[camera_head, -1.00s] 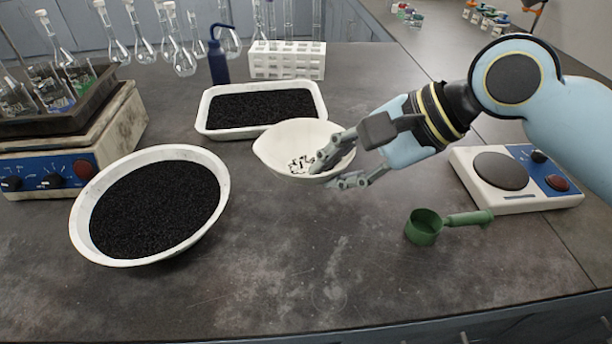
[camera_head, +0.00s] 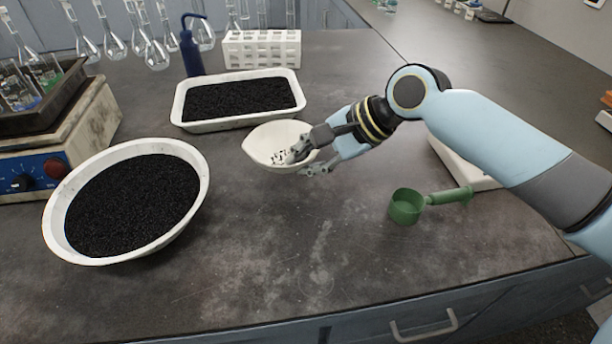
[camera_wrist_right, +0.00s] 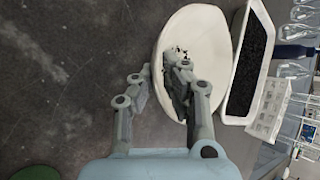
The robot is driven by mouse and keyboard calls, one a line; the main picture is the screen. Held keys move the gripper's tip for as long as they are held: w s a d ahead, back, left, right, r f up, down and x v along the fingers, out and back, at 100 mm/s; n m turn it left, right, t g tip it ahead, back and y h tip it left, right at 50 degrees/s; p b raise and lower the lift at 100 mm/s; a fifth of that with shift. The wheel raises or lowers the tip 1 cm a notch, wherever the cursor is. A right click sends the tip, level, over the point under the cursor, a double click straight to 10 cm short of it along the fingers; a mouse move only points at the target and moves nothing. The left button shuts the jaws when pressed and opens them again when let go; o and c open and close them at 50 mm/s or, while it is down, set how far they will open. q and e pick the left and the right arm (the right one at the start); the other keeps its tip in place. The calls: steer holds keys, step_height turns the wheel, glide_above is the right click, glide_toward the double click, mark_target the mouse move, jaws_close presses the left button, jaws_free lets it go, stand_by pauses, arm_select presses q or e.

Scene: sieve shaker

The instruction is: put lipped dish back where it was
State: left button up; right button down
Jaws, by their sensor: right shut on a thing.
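The lipped dish (camera_head: 266,140) is a white shallow bowl with small black and white bits in it. It is at or just above the dark bench, in front of the rectangular tray's right end; I cannot tell whether it touches the bench. My right gripper (camera_head: 298,163) is shut on its near right rim, one finger inside and one outside. In the right wrist view the dish (camera_wrist_right: 195,30) appears beyond the gripper (camera_wrist_right: 159,72), with the rim between the fingers. My left gripper is not in view.
A green scoop (camera_head: 406,207) lies to the right. A white rack (camera_head: 262,49) and blue bottle (camera_head: 191,50) stand behind. The front middle bench is clear.

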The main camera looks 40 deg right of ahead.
step_height(320, 180, down, 4)
steer(key=shift+r+b, duration=0.15)
steer(key=shift+b, duration=0.2)
steer(key=c, duration=1.5)
jaws_free()
steer(key=shift+o, duration=0.2)
steer(key=p+v, duration=0.3)
steer(key=v, duration=0.9)
